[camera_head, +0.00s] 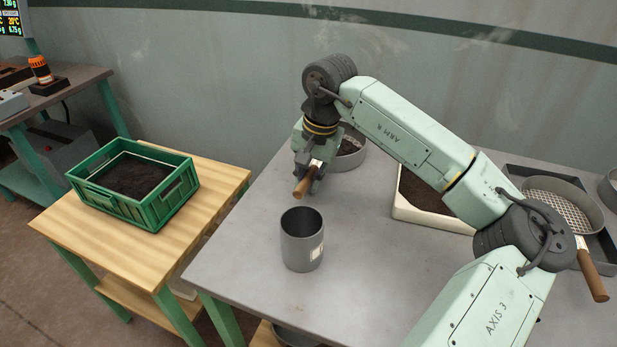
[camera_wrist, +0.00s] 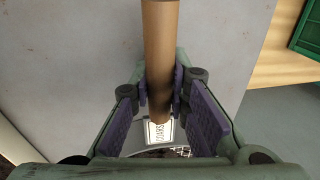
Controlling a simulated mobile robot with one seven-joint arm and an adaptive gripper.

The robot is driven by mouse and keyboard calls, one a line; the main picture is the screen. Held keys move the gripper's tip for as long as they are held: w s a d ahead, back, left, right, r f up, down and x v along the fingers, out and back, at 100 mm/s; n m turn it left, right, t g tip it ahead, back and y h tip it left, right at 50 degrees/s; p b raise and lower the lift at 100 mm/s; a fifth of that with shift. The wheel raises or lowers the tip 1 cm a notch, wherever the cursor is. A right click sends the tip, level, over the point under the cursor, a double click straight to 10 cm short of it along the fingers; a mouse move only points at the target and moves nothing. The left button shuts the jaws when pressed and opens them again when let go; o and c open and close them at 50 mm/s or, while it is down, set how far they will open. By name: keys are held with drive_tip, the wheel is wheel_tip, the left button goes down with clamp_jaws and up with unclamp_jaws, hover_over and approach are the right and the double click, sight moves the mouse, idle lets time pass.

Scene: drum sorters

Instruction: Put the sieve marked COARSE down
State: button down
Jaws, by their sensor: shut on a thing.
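My gripper (camera_head: 309,172) points down over the grey table and is shut on the brown handle (camera_head: 302,188) of a sieve. In the wrist view the handle (camera_wrist: 160,50) runs between the purple finger pads of my gripper (camera_wrist: 161,88). A white label (camera_wrist: 159,132) at the handle's base reads "COARS", the rest cut off, with a bit of mesh beside it. The sieve's round grey rim (camera_head: 357,161) shows behind my gripper, partly hidden by it and the arm. I cannot tell whether the sieve touches the table.
A grey metal cup (camera_head: 302,252) with a label stands in front of my gripper. A white tray (camera_head: 428,222) of soil is to the right. Another sieve (camera_head: 563,207) rests over a dark tray at the far right. A green crate (camera_head: 150,212) of soil sits on the wooden table.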

drive_tip(key=shift+f, duration=0.2)
drive_tip(key=c, duration=1.5)
unclamp_jaws()
drive_tip(key=shift+r, duration=0.1)
drive_tip(key=shift+c, duration=0.2)
wheel_tip(320, 180, up, 12)
drive_tip(key=d+b, duration=0.1)
drive_tip(key=b, duration=0.1)
drive_tip(key=shift+s+d, duration=0.4)
drive_tip(key=shift+s, duration=0.05)
